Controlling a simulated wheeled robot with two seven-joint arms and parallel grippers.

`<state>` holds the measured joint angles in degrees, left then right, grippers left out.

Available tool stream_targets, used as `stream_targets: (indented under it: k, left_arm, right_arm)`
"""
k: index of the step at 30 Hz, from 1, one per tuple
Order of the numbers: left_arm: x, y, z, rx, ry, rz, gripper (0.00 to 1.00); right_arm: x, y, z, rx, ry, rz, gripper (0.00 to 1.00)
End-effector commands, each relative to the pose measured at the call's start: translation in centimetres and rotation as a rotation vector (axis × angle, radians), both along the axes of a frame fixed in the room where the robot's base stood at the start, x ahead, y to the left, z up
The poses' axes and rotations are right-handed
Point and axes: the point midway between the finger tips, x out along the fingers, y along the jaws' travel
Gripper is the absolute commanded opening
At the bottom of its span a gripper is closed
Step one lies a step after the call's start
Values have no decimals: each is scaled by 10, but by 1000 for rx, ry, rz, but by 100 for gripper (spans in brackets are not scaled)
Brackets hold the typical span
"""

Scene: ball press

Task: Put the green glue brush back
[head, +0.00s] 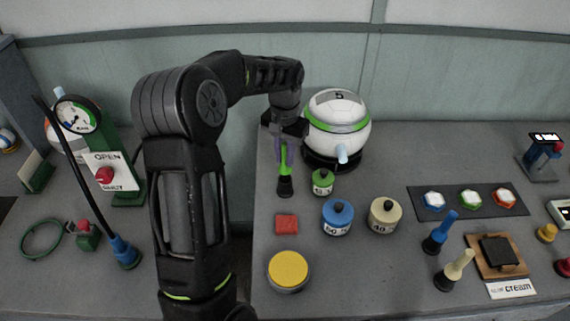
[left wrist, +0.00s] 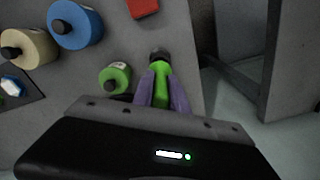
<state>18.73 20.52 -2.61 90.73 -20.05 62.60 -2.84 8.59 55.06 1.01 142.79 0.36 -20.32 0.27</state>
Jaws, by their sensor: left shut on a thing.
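The green glue brush (head: 285,163) stands upright in a small black holder (head: 285,187) on the bench, at the left edge of the right-hand bench section. My left gripper (head: 283,151) comes down from above and is shut on the brush's green handle. In the left wrist view, the purple fingers (left wrist: 161,92) close on both sides of the green brush (left wrist: 161,84), with the dark holder (left wrist: 159,54) beyond it. Whether the brush is fully seated in the holder cannot be told. My right gripper is not in view.
A green pot (head: 322,183) stands just right of the brush. The white ball (head: 338,125) with a green band stands behind. A red block (head: 287,224), blue pot (head: 338,219), cream pot (head: 384,216) and yellow-lidded tin (head: 288,270) are nearer. A blue brush (head: 437,236) and cream brush (head: 453,272) stand right.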

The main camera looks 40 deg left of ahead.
Motion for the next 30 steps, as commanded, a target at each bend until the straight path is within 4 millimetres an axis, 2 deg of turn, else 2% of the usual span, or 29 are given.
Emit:
stream_targets:
  k: [8,19,20,27,30]
  left_arm:
    - [-1,0,-33,-2,4,-1,0]
    - [-1,0,-39,0,2,0,0]
    - [-1,0,-38,0,2,0,20]
    - [-1,0,-38,0,2,0,40]
    - [-1,0,-38,0,2,0,40]
  right_arm:
    - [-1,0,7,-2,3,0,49]
    - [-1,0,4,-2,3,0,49]
    - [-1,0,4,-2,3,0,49]
    - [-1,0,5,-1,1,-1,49]
    - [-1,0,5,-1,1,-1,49]
